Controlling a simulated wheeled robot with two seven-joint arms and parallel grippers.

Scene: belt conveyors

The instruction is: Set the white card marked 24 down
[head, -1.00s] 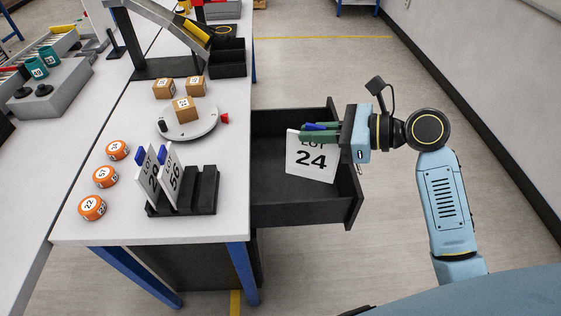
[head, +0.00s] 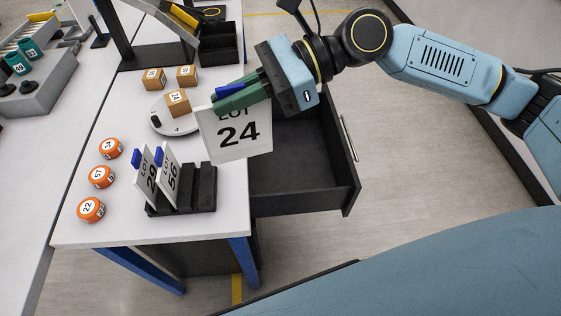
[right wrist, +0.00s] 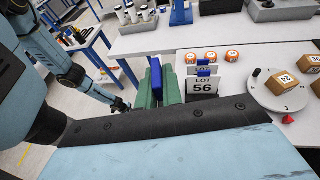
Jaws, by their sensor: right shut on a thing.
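The white card marked LOT 24 (head: 238,135) is held up by its blue top tab in my right gripper (head: 236,96). The gripper's green fingers are shut on it. In the head view the card overlaps the table's right edge and the open drawer, tilted a little. The right wrist view shows the green fingers (right wrist: 160,85) with the blue tab between them; the card face is hidden there. A black slotted rack (head: 203,190) on the table holds cards marked LOT 29 (head: 144,177) and LOT 56 (head: 169,178) upright in its left slots. Its right part is empty.
An open, empty black drawer (head: 345,198) juts out from the table's right side. A round white turntable (head: 172,127) with a cardboard box stands behind the rack. Several orange pucks (head: 101,177) lie left of the rack.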

